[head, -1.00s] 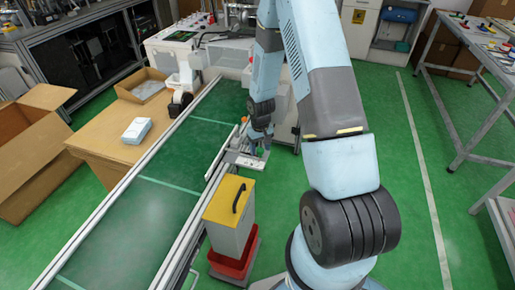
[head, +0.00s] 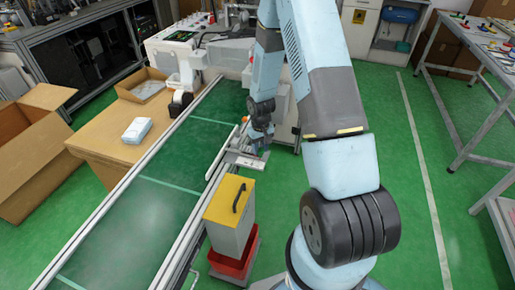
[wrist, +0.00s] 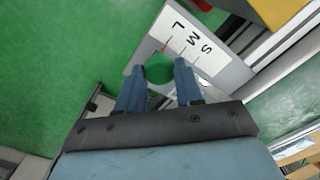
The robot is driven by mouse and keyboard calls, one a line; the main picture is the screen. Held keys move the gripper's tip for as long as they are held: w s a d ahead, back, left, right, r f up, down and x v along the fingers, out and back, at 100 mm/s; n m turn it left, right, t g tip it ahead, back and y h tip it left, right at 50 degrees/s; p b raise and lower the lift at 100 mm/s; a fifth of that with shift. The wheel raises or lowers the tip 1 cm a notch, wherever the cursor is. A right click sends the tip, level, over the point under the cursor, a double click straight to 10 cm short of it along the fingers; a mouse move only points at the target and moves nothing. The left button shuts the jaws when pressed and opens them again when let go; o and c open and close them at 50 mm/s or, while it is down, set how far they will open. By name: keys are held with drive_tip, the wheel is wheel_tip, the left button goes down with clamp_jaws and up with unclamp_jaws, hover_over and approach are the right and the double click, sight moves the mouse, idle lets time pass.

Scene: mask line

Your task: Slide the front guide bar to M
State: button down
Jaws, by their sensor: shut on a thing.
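The front guide bar (head: 222,152) is a pale bar along the right edge of the green conveyor in the head view. Its scale plate (wrist: 214,72) carries the letters L, M and S with tick marks in the wrist view. A small red mark (wrist: 163,47) lies by the L tick. A round green knob (wrist: 159,70) sits at the plate, between the blue fingers of my gripper (wrist: 159,66). My gripper is shut on the knob. In the head view my gripper (head: 260,143) is down at the plate and hides the knob.
The conveyor belt (head: 145,220) is empty nearby. Open green floor (head: 385,170) lies to the right.

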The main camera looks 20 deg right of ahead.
drive_tip(key=shift+w+a, duration=0.8)
drive_tip(key=shift+a, duration=0.25)
drive_tip(key=c, duration=0.7)
unclamp_jaws()
drive_tip(key=shift+c, duration=0.2)
drive_tip(key=shift+r, duration=0.1)
wheel_tip(320, 180, up, 14)
drive_tip(key=shift+f, duration=0.25)
